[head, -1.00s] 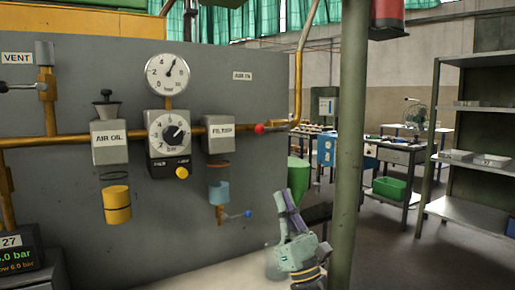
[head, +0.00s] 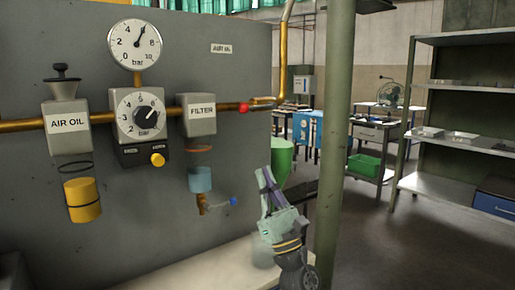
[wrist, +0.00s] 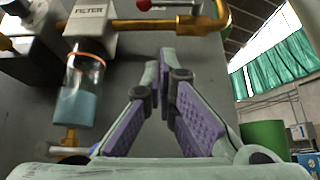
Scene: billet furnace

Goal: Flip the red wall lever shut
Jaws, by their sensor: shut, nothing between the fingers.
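The red-tipped lever (head: 243,107) is on the brass pipe to the right of the filter in the head view. Its metal handle lies along the pipe, with the red knob at the left end. In the wrist view the red knob (wrist: 145,5) shows at the top edge, partly cut off. My gripper (head: 263,172) is below and slightly right of the lever in the head view, apart from it. In the wrist view my gripper's fingers (wrist: 159,68) are together and empty, pointing up toward the pipe.
The filter (head: 200,113) with its blue bowl and a small blue-tipped drain valve (head: 234,201) is left of my gripper. A green post (head: 334,130) stands close on the right. A green bin-like object (head: 282,160) is behind my gripper.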

